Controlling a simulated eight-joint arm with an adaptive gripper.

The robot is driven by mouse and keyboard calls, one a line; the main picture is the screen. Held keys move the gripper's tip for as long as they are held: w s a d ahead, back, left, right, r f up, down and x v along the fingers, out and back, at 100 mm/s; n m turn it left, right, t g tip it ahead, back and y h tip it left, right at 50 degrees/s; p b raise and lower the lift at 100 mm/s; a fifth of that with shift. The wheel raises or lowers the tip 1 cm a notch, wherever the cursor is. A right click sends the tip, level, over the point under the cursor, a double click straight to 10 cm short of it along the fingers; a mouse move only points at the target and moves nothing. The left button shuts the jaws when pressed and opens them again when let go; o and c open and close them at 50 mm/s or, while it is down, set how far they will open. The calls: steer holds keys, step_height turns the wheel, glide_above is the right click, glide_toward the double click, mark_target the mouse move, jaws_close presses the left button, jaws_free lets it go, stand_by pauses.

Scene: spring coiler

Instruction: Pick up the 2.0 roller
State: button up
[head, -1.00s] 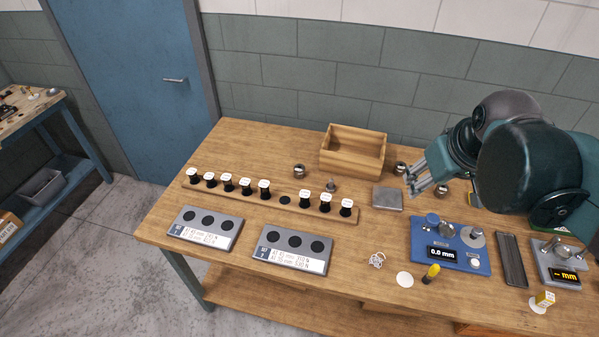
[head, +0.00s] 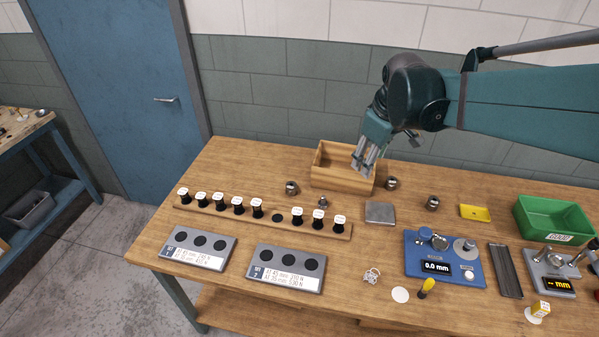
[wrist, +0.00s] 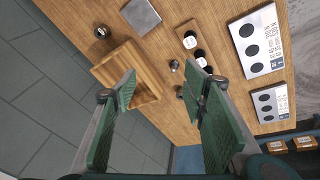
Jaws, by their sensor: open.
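Several black rollers with white tops stand in a wooden rack (head: 305,233) at the left of the bench. They form a group of several, including the roller (head: 238,206), and a group of 3 to its right, including the roller (head: 318,220). One empty dark slot (head: 278,218) lies between the groups. The labels are too small to read, so I cannot tell which roller is 2.0. My gripper (head: 364,163) is open and empty, over the front right of the wooden box, behind and right of the rack. The wrist view shows a few rollers (wrist: 190,41) beyond the open fingers (wrist: 163,89).
The wooden box (head: 335,181) stands behind the rack. Small metal knobs (head: 291,188) and a grey plate (head: 380,213) are nearby. Two grey label blocks (head: 286,283) lie in front. A blue gauge (head: 444,262), green bin (head: 553,217) and yellow tray (head: 475,212) are to the right.

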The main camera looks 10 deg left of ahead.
steer(key=w+a+f+n+g, duration=0.1)
steer(key=w+a+f+n, duration=0.25)
steer(key=w+a, duration=0.2)
steer(key=w+a+f+n+g, duration=0.1)
steer(key=w+a+f+n, duration=0.1)
steer(key=w+a+f, duration=0.4)
steer(key=n+g, duration=0.1)
steer(key=n, duration=0.4)
glide_above(291, 185)
step_height(291, 185, down, 14)
steer(key=shift+s+r+h, duration=0.2)
steer(key=shift+s+h, duration=0.2)
steer(key=shift+s, duration=0.05)
steer(key=shift+f, duration=0.1)
steer(key=shift+f, duration=1.2)
steer(key=shift+f, duration=0.1)
steer(key=shift+w+d+f, duration=0.1)
steer(key=shift+f, duration=1.2)
steer(key=shift+d+f, duration=0.1)
steer(key=shift+f, duration=1.15)
steer(key=shift+c, duration=0.2)
